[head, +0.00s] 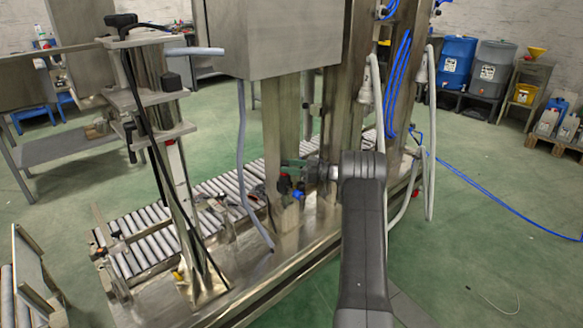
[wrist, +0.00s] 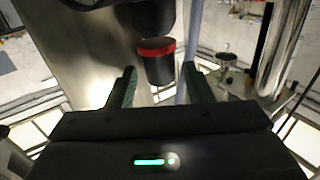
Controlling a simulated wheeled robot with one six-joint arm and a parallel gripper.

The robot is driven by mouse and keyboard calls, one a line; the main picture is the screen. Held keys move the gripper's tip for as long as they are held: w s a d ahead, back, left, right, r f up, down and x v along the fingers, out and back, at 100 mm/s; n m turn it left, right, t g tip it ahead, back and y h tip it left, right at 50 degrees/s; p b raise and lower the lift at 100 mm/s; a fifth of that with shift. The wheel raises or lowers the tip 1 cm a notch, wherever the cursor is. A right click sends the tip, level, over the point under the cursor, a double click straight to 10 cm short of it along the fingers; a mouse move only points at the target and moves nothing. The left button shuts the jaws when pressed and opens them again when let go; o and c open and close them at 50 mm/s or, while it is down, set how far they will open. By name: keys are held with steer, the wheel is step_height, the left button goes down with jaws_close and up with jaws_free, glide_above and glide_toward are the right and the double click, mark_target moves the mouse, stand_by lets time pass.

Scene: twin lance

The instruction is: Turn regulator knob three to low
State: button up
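In the wrist view, a black regulator knob (wrist: 158,68) with a red band hangs below a dark round body. My gripper (wrist: 159,78) is open, with one green finger to each side of the knob and gaps between. I cannot tell how deep the knob is between the fingers. In the head view, my gripper (head: 291,170) is at the steel column, just above a dark red-banded knob (head: 284,184). A small blue part (head: 298,196) is just below it. No number or low mark is readable, so I cannot tell which knob is number three.
The steel column (head: 282,125) stands close behind the knob. A grey hose (head: 242,150) hangs to its left. A roller conveyor (head: 150,235) runs along the machine. Blue hoses (head: 398,80) and a pale hose (head: 430,140) hang at right. Green floor right of the machine is mostly clear.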

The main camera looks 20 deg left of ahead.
steer(key=shift+d, duration=0.1)
steer(key=w+d+p, duration=0.1)
steer(key=d+p, duration=0.1)
steer(key=d, duration=1.1)
steer(key=shift+w+d, duration=0.3)
steer(key=shift+w, duration=0.1)
steer(key=shift+a, duration=0.15)
steer(key=a, duration=0.4)
steer(key=s+a+b, duration=0.1)
steer(key=a, duration=0.4)
steer(key=a+b, duration=0.1)
steer(key=a, duration=0.3)
steer(key=shift+s+a, duration=0.3)
steer(key=shift+s, duration=0.1)
